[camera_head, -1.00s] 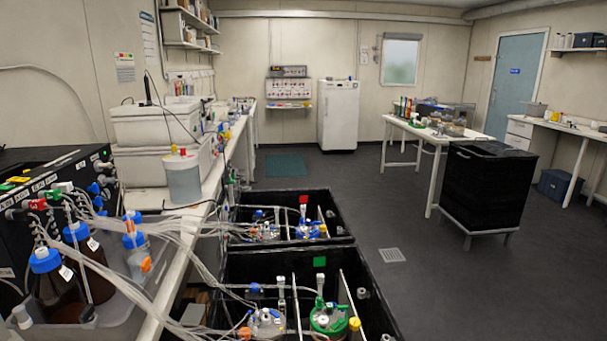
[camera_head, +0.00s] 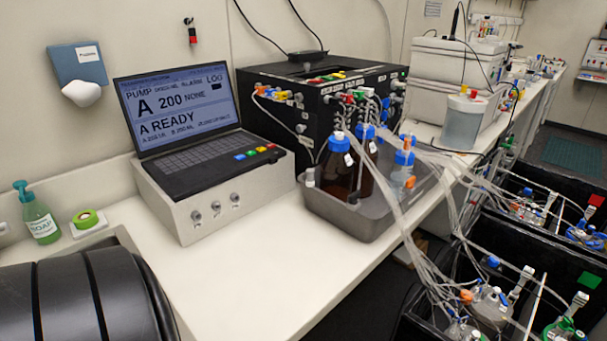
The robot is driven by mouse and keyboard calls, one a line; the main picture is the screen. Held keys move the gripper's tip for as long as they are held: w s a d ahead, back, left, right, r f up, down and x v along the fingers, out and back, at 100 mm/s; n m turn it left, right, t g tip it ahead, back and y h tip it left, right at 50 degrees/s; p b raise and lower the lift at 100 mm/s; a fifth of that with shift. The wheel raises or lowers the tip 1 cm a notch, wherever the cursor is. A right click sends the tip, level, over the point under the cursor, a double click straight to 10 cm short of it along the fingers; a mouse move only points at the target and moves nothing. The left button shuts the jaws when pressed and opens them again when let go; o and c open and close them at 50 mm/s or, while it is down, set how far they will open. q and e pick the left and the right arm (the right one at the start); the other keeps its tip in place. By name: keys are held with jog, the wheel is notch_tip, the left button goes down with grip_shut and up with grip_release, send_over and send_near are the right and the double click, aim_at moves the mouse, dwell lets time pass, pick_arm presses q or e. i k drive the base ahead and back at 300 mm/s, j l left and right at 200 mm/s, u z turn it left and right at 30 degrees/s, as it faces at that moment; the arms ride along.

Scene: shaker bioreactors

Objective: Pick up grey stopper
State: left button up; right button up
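I cannot make out for certain which thing is the grey stopper. A small pale grey, upright piece (camera_head: 310,177) shows at the left end of the grey tray (camera_head: 345,222), but it is too small to identify. Brown bottles with blue caps (camera_head: 338,165) and a clear bottle with a blue cap and orange fittings (camera_head: 402,172) stand in the tray. Neither of my grippers is in view.
A pump unit with a screen (camera_head: 180,105) and a black tube-connected box (camera_head: 290,100) stand on the white bench (camera_head: 270,275). Green soap (camera_head: 40,220) and green tape (camera_head: 87,219) are at left. Tubes run to black crates with vessels (camera_head: 490,305).

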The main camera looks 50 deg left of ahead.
aim_at(310, 172)
jog(key=u, duration=1.55)
